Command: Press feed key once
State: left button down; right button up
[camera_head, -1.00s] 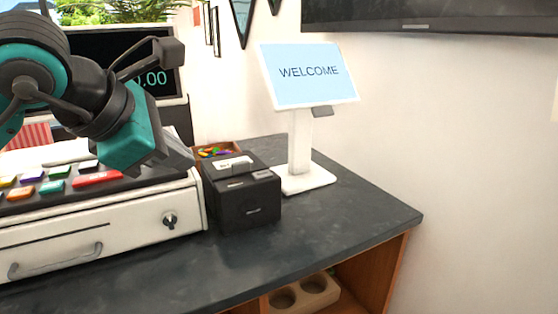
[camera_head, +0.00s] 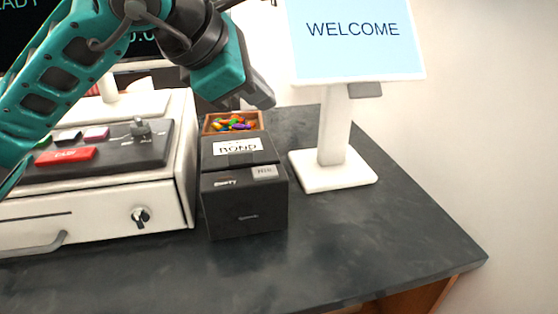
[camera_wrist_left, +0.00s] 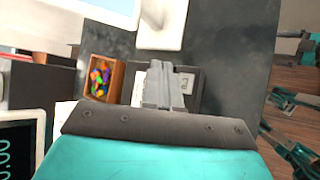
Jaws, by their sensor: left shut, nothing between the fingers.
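The black receipt printer (camera_head: 240,210) stands on the counter, right of the cash register. A small grey key (camera_head: 265,172) with faint lettering sits on its top front right; its lettering is too blurred to read surely. My left gripper (camera_head: 262,98) is shut and empty, above and behind the printer, apart from the key. In the left wrist view its closed fingers (camera_wrist_left: 165,85) lie across the view of the printer and hide part of its top. My right gripper is not in view.
The white cash register (camera_head: 170,205) stands close on the printer's left. A wooden box of colourful candies (camera_head: 232,123) is behind the printer. A white stand with a "WELCOME" screen (camera_head: 352,40) rises on the right. The dark counter (camera_head: 370,235) is clear in front.

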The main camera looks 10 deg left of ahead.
pick_arm(q)
jog(key=shift+s, duration=0.1)
dwell(0.3)
jog(key=b, duration=0.5)
send_over(261, 174)
notch_tip(261, 174, down, 8)
jog(key=shift+r, duration=0.1)
jog(key=shift+f+b, duration=0.35)
jog(key=shift+f, duration=0.15)
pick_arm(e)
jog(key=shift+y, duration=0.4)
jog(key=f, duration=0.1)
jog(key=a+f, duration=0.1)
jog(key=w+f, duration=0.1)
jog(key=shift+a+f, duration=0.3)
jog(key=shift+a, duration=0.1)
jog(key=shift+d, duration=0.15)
